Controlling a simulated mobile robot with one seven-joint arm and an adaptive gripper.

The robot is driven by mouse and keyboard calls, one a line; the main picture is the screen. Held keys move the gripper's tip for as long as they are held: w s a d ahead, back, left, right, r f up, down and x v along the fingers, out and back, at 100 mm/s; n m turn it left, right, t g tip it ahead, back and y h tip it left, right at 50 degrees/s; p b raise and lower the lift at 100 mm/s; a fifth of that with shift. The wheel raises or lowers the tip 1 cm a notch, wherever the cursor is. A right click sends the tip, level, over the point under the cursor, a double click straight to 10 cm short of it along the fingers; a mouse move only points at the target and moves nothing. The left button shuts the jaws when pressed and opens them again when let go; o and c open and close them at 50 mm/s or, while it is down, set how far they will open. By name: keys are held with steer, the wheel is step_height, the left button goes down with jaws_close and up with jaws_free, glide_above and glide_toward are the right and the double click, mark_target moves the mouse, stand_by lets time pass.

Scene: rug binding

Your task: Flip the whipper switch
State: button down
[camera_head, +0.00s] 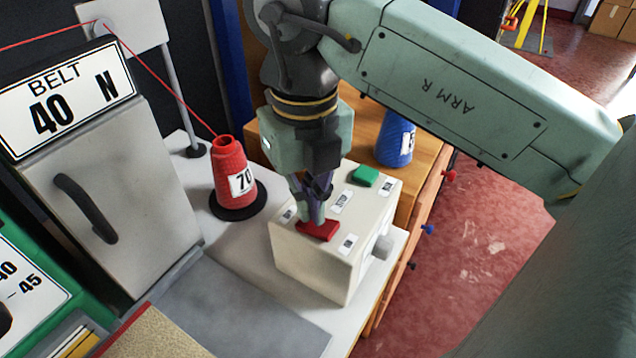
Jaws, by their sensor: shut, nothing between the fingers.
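A cream switch box (312,265) stands on the white worktop. Its top carries a red switch (319,231), a green switch (365,176) and several small labels too small to read surely. A grey knob (382,247) sticks out of its right side. My gripper (315,218) points down over the box, shut and empty. Its fingertips are at the red switch and hide part of it. I cannot tell whether they touch it. The green switch is clear of my gripper.
A red thread cone (230,170) marked 70 stands left of the box, its thread running up left. A blue cone (396,141) stands behind on a wooden cabinet. A grey machine housing (110,170) with a "BELT 40 N" sign (65,100) stands left.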

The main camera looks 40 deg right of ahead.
steer(key=shift+r+p, duration=1.8)
steer(key=shift+r, duration=1.35)
steer(key=shift+s+f, duration=0.1)
